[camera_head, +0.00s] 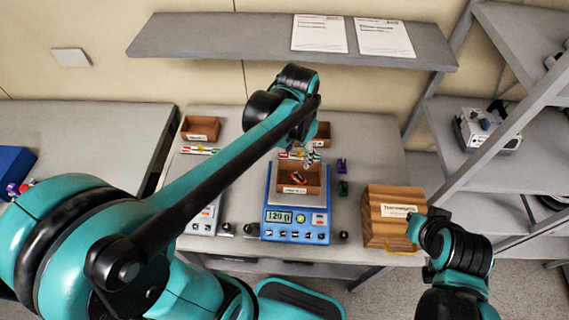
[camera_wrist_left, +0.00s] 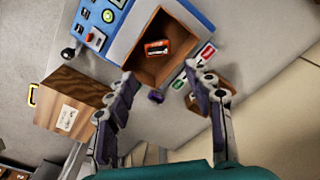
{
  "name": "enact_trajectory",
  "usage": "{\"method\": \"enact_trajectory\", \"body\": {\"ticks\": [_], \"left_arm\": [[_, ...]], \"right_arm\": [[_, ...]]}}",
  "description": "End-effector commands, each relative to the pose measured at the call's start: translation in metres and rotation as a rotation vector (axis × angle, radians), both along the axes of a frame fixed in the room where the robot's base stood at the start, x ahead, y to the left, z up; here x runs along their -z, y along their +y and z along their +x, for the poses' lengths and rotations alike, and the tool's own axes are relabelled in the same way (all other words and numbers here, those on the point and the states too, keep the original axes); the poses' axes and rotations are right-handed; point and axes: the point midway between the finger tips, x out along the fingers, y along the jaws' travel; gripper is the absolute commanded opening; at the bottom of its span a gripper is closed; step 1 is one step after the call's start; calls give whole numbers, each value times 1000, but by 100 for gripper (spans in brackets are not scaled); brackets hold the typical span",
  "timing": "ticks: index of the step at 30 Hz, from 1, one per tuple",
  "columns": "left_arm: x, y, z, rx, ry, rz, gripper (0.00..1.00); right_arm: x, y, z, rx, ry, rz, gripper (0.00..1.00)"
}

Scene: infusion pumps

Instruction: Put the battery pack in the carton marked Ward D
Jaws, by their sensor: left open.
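An orange-and-black block (camera_head: 298,178), which looks like the battery pack, lies in an open brown carton (camera_head: 285,189) on the blue scale (camera_head: 294,225). In the left wrist view the block (camera_wrist_left: 157,47) lies on the floor of this carton (camera_wrist_left: 139,80). Two more open cartons stand behind, one at the left (camera_head: 200,127) and one (camera_head: 322,133) partly hidden by my left arm. Their labels are too small to read. My left gripper (camera_head: 308,158) is open above the scale carton's back edge. Its fingers show apart and empty in the wrist view (camera_wrist_left: 162,88).
A wooden drawer box (camera_head: 392,218) stands at the table's right. Small purple (camera_head: 341,165) and green (camera_head: 343,188) items lie right of the scale. A shelf (camera_head: 270,38) overhangs the back. A grey rack (camera_head: 445,120) is at the right. My right forearm shows at lower right.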

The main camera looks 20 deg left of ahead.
Motion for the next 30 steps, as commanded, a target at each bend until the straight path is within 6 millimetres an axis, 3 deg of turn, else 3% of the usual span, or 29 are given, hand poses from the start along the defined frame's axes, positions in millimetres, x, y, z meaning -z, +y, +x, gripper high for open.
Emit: {"method": "enact_trajectory", "body": {"ticks": [6, 13, 30], "left_arm": [[-16, 21, -47, -192, -232, -45, 53], [-14, 36, -81, -361, -449, -111, 53], [-7, 40, -90, -426, -535, -145, 53]], "right_arm": [[0, 0, 0, 0, 0, 0, 0], [0, 0, 0, 0, 0, 0, 0], [4, 0, 0, 0, 0, 0, 0]]}}
